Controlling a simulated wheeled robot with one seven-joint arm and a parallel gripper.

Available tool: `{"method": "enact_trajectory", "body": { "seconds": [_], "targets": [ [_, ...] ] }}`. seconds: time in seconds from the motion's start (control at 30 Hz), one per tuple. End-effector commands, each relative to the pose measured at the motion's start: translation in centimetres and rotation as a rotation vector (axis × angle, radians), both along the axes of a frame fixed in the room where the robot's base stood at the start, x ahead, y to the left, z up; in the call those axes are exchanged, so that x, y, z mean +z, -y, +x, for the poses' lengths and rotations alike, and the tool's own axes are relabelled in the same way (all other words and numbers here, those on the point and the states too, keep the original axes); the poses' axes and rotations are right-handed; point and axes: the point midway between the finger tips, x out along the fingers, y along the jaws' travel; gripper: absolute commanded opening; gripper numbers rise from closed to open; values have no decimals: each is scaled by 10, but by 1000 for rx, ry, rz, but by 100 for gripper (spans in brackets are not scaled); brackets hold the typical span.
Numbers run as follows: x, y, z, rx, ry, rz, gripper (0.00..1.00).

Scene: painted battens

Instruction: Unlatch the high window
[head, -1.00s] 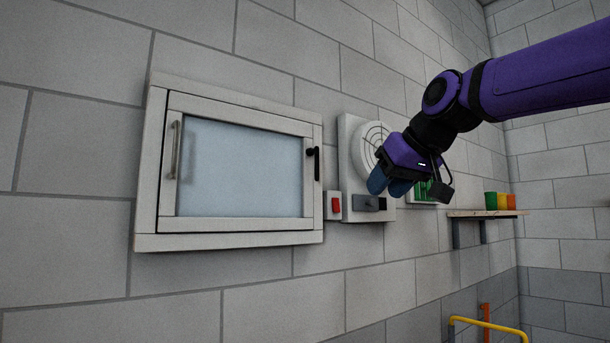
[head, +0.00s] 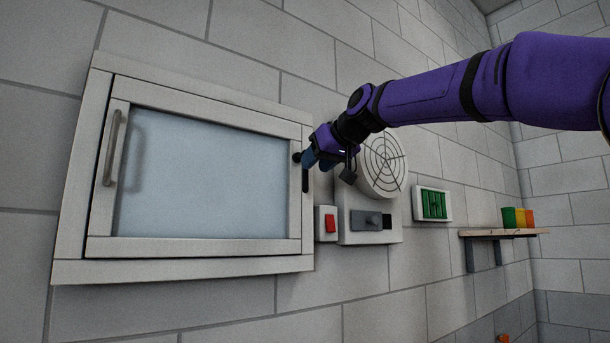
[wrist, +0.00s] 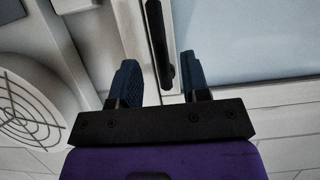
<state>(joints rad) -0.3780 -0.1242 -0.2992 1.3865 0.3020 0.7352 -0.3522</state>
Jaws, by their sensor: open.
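The window (head: 200,180) is a pale-framed pane, shut flat in its frame on the block wall. A bar handle (head: 112,148) is on its left side. The black latch lever (head: 305,178) hangs straight down on the right side of the frame. My gripper (head: 313,160) is at the latch's upper end and partly hides it. In the wrist view my gripper (wrist: 161,75) is open, with one blue finger on each side of the latch lever (wrist: 157,35). Its lower end in that picture lies between the fingertips. I cannot tell whether they touch it.
Right of the window are a red switch (head: 330,223), a grey sliding bolt (head: 370,220) and a round fan grille (head: 384,163), also in the wrist view (wrist: 25,110).

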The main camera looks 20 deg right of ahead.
Motion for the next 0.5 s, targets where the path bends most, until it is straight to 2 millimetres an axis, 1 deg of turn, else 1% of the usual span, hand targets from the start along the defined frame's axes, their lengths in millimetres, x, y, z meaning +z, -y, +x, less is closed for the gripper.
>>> {"method": "enact_trajectory", "body": {
  "seconds": [0.03,0.2,0.33,0.5],
  "targets": [
    [-4,-3,9,0,-2,-1,43],
    [-14,-10,31,1,-2,1,43],
    [-18,-13,41,-1,0,0,43],
    [-20,-15,46,-1,0,0,43]
  ]
}}
